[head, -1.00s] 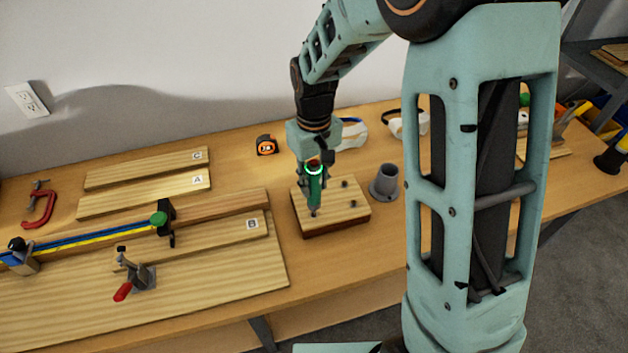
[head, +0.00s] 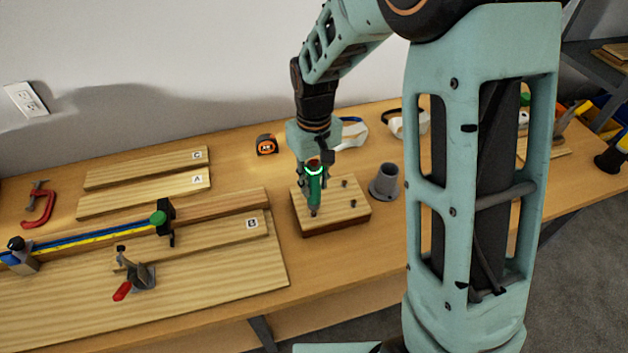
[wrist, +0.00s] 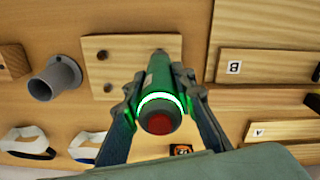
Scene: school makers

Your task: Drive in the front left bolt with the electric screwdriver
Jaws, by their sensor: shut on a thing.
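My gripper (head: 315,165) is shut on the green electric screwdriver (head: 315,187), which it holds upright, tip down, over the wooden block (head: 338,222). In the wrist view the screwdriver (wrist: 159,85) shows a lit green ring and a red end between my fingers. Its tip is at the front left of the block, and the front left bolt there is mostly hidden under it. I cannot tell how deep that bolt sits. Two other dark bolts show, one at the back right (head: 345,183) and one at the front right (head: 353,203).
A grey holder (head: 384,184) stands just right of the block. Boards, a bar clamp (head: 90,240) and a toggle clamp (head: 135,275) lie to the left. A tape measure (head: 267,145) and safety glasses (head: 352,134) are behind. Bench around the block's front is clear.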

